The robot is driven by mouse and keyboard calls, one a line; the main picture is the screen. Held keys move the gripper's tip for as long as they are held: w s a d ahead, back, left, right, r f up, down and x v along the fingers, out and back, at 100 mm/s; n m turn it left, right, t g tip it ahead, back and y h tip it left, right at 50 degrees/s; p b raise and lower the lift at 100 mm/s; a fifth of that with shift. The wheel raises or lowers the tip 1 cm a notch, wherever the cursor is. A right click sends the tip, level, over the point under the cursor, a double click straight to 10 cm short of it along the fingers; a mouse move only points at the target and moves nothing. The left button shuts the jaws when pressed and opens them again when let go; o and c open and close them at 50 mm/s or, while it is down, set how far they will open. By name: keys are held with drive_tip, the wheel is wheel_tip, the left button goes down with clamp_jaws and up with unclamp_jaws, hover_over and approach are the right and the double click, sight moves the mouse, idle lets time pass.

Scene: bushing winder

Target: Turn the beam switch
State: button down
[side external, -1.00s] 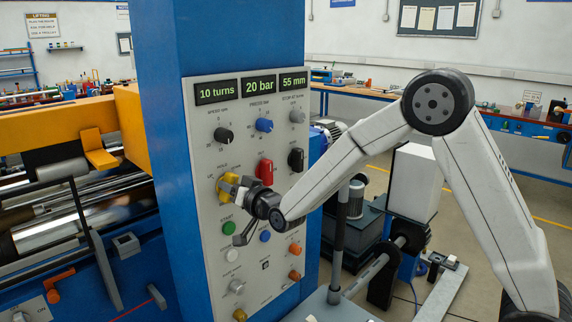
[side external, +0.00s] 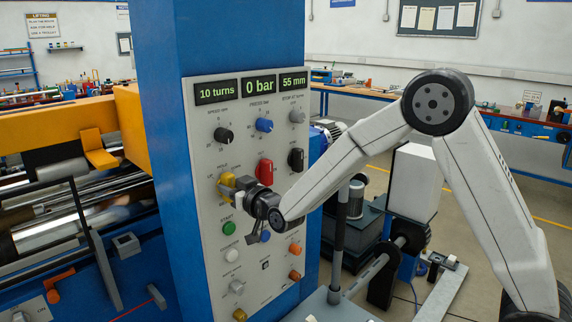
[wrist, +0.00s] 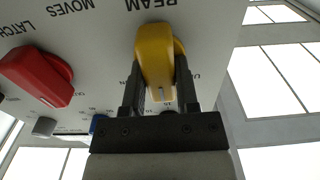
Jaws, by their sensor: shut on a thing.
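The beam switch is a yellow knob (wrist: 155,60) on the light panel (side external: 206,130), with the word BEAM upside down beside it in the wrist view. My gripper (wrist: 158,92) is shut on it, one dark finger on each side of its grip. In the side view the yellow knob (side external: 227,183) shows at the panel's left, partly covered by my gripper (side external: 240,188). The markings around the knob are partly hidden, so its exact setting cannot be read.
A red knob (side external: 264,172) sits close to the right of my gripper, and a black knob (side external: 296,159) farther right. A green button (side external: 229,228) and a blue button (side external: 265,236) are just below. Displays (side external: 258,86) above read 10 turns, 0 bar and 55 mm.

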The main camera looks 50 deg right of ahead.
drive_tip(key=shift+c, duration=1.8)
unclamp_jaws()
drive_tip(key=shift+s, duration=0.15)
drive_tip(key=s, duration=0.7)
drive_tip(key=shift+s, duration=0.25)
drive_tip(key=shift+s+f, duration=0.1)
drive_tip(key=shift+f, duration=0.05)
drive_tip(key=s+d+f+g, duration=0.2)
drive_tip(key=s+f+g, duration=0.4)
drive_tip(key=s, duration=0.5)
drive_tip(key=s+d+f+g, duration=0.3)
drive_tip(key=s+f+g, duration=0.4)
drive_tip(key=s, duration=0.5)
drive_tip(key=shift+f+g, duration=0.2)
drive_tip(key=shift+g, duration=1)
